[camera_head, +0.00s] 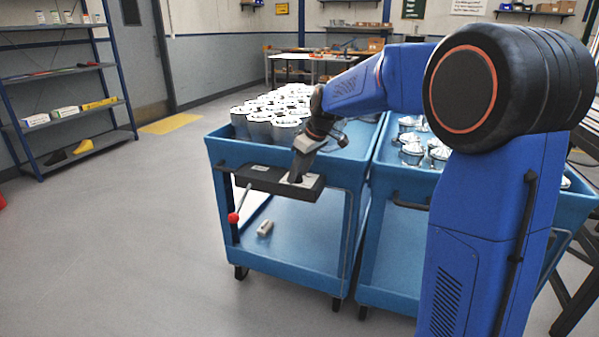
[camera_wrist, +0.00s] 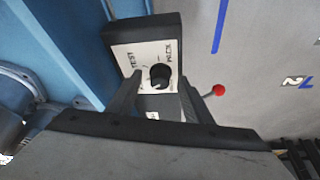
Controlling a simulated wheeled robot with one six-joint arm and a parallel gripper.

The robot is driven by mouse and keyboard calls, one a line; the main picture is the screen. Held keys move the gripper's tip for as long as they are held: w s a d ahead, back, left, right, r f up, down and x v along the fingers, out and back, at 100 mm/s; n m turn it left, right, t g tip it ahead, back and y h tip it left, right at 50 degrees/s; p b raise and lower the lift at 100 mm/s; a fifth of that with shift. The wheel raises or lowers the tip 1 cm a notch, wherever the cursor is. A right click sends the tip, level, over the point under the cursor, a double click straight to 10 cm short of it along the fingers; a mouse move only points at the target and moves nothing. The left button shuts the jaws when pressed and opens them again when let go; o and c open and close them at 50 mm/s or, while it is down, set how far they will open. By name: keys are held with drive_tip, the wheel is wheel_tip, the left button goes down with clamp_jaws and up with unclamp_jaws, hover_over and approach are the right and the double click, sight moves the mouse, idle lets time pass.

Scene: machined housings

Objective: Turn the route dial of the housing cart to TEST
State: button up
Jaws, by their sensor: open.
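The housing cart (camera_head: 215,160) is a blue two-level cart with many metal housings (camera_head: 270,118) on top. A black control box (camera_head: 255,178) is fixed to its near end. In the wrist view the box (camera_wrist: 118,38) has a pale plate with a black round route dial (camera_wrist: 160,75). The word TEST (camera_wrist: 130,66) is left of the dial, with another label on the right. Which mark the dial points to is unclear. My gripper (camera_head: 298,178) is at the box; in the wrist view its open fingers (camera_wrist: 156,92) stand either side near the dial. In the head view the gripper hides the dial.
A red-knobbed lever (camera_head: 233,217) hangs beside the box and also shows in the wrist view (camera_wrist: 219,90). A small grey block (camera_head: 265,228) lies on the lower shelf. A second blue cart (camera_head: 385,235) stands close on the right. The floor at left is clear.

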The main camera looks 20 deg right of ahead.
drive_tip(key=c, duration=1)
drive_tip(key=shift+m, duration=0.4)
drive_tip(key=m, duration=0.2)
drive_tip(key=m+h, duration=0.1)
drive_tip(key=m+t+h, duration=0.1)
drive_tip(key=m, duration=0.1)
drive_tip(key=shift+s+a+m, duration=0.1)
drive_tip(key=shift+a+m, duration=0.15)
drive_tip(key=shift+m, duration=0.05)
drive_tip(key=m+h, duration=0.2)
drive_tip(key=m, duration=0.3)
drive_tip(key=shift+a, duration=0.1)
drive_tip(key=shift+m, duration=0.3)
drive_tip(key=o, duration=1)
